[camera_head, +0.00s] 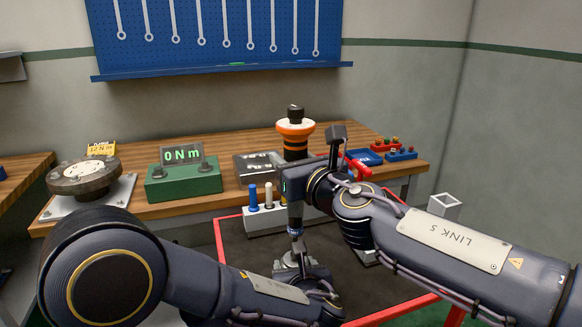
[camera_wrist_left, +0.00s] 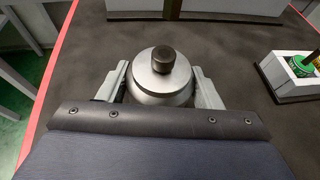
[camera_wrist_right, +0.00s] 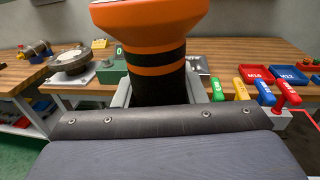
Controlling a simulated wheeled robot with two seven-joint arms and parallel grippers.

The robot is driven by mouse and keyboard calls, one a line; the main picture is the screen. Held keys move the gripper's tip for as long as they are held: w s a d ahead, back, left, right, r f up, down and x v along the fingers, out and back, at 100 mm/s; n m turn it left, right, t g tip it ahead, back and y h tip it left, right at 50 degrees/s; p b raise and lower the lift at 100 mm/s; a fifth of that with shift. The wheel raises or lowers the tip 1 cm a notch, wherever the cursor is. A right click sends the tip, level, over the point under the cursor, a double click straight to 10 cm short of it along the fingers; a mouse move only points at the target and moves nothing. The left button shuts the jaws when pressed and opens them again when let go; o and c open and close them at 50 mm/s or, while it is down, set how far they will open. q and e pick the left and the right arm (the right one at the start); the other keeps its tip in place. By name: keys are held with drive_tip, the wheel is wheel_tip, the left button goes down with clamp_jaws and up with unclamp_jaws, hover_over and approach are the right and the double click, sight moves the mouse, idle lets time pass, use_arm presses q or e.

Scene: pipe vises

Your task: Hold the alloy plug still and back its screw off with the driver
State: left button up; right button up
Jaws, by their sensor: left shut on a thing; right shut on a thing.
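The alloy plug (camera_wrist_left: 160,90) is a silver round body with a dark screw (camera_wrist_left: 162,60) standing on its top. My left gripper (camera_head: 296,266) is shut around the plug low over the dark mat, with one finger on each side in the left wrist view (camera_wrist_left: 160,88). The driver (camera_head: 295,130) has an orange and black body and stands about upright. My right gripper (camera_head: 292,180) is shut on its black part, also seen in the right wrist view (camera_wrist_right: 157,88). The left wrist view shows no driver on the screw. Part of the driver is hidden by my right gripper.
A green torque meter (camera_head: 183,182) reading 0 Nm and a round grey fixture (camera_head: 85,177) stand on the wooden bench (camera_head: 220,148). A white rack (camera_head: 262,218) holds coloured handles. Red and blue trays (camera_head: 402,154) sit at the right. The red-edged dark mat (camera_head: 235,248) has bare room.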

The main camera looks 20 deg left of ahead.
drive_tip(key=shift+r, duration=0.7)
use_arm(q)
drive_tip(key=o, duration=1.3)
